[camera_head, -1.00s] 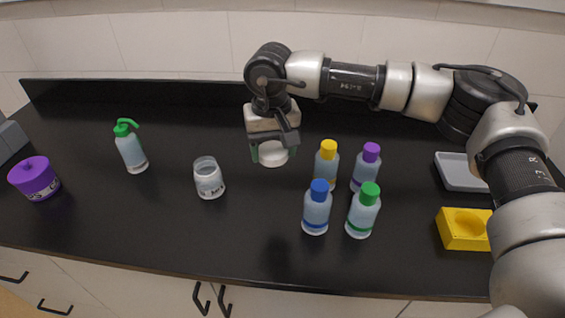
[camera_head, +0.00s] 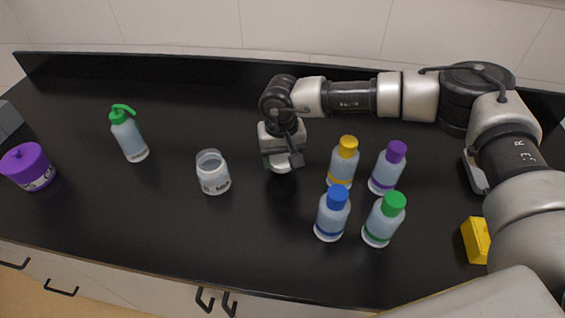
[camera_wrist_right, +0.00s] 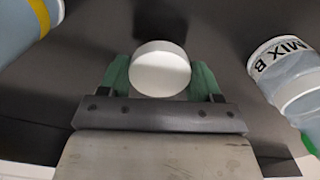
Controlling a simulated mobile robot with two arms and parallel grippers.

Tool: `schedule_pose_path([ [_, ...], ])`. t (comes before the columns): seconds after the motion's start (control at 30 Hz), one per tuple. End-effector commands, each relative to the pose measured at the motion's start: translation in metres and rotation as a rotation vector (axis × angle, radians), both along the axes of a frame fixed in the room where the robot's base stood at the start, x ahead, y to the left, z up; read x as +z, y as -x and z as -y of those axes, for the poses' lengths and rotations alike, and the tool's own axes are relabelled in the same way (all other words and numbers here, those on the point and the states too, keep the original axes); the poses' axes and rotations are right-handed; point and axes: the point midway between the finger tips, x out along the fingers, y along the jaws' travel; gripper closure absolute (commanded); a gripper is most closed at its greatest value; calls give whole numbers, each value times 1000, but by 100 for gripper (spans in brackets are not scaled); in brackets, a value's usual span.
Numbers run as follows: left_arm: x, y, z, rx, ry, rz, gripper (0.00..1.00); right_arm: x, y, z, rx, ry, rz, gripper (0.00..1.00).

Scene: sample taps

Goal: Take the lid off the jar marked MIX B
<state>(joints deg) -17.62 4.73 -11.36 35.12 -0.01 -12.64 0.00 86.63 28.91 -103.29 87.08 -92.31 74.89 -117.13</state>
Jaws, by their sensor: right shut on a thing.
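The jar marked MIX B (camera_head: 212,175) stands upright and open on the bench in the head view, left of my right gripper. In the right wrist view the jar (camera_wrist_right: 285,75) shows its MIX B label at the right edge. My right gripper (camera_head: 282,163) is shut on the round white lid (camera_wrist_right: 160,70), held between its green fingers. In the head view the lid (camera_head: 281,169) shows just below the gripper, apart from the jar and low over the bench. I cannot tell whether it touches the bench. My left gripper is not in view.
Bottles with yellow (camera_head: 343,162), purple (camera_head: 388,168), blue (camera_head: 332,213) and green (camera_head: 384,218) caps stand right of the gripper. A green-topped wash bottle (camera_head: 129,136) and a purple-lidded jar (camera_head: 28,167) stand left. A yellow block (camera_head: 475,240) is at right. The front middle is clear.

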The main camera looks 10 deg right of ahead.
Motion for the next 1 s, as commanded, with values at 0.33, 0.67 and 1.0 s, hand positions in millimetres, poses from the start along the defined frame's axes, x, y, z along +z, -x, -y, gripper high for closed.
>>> schedule_pose_path([
  [0.33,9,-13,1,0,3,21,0,-34,0,0,1,1,-1,65],
  [0.67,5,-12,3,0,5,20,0,-37,0,0,0,1,-1,30],
  [1.0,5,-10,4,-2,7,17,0,-37,0,0,0,1,-1,10],
])
